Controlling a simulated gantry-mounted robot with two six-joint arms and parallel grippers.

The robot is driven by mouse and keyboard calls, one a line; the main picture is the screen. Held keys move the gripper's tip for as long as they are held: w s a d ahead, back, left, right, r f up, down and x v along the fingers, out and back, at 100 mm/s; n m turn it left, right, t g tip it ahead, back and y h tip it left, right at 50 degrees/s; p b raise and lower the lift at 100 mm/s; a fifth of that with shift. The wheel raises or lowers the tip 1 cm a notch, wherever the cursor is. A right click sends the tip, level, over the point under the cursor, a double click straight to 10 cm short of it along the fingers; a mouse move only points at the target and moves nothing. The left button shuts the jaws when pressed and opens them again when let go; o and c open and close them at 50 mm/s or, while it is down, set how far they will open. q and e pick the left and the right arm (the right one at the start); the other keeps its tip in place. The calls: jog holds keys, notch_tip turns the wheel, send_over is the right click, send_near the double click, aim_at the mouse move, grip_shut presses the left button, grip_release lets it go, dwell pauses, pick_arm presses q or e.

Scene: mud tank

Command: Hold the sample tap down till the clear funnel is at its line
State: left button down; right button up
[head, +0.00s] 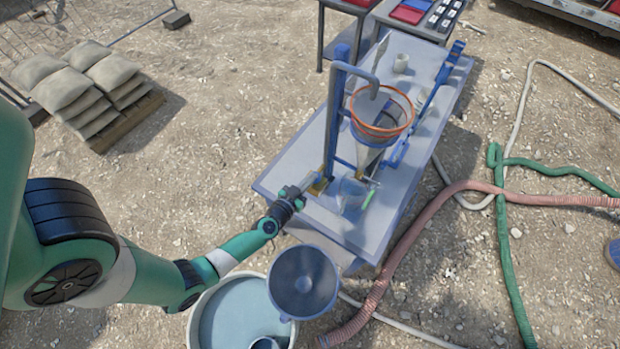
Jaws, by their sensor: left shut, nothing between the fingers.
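The clear funnel (372,153) hangs in a blue stand on the bench, with orange rings around its wide upper part. A bent grey spout (362,73) comes from a blue post and ends over the funnel's mouth. I cannot make out the liquid level in the funnel. My left gripper (314,184) is shut and empty, with its fingertips at a small brass-coloured part (320,181) by the foot of the post, possibly the sample tap. Whether they touch it or press it down is too small to tell. My right gripper is not in view.
A clear cup (351,195) stands below the funnel on the pale bench (300,160). A round bucket (208,325) and a dark round pan (303,281) are at the bench's near end. Hoses (450,188) lie at right; sandbags (60,90) at left.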

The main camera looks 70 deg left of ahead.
pick_arm(q)
notch_tip(320, 180, down, 2)
jog(key=shift+f+b, duration=0.25)
jog(key=shift+b, duration=0.65)
jog(key=shift+f, duration=0.15)
jog(key=shift+s+f, duration=0.1)
jog(key=shift+f, duration=0.05)
dwell(4.0)
dwell(0.7)
notch_tip(320, 180, up, 6)
jog(key=p, duration=0.5)
jog(key=shift+a, duration=0.1)
jog(key=p+v, duration=0.1)
jog(key=v, duration=0.8)
jog(key=shift+s+f+p, duration=0.15)
jog(key=shift+s+p, duration=0.05)
jog(key=shift+p, duration=0.1)
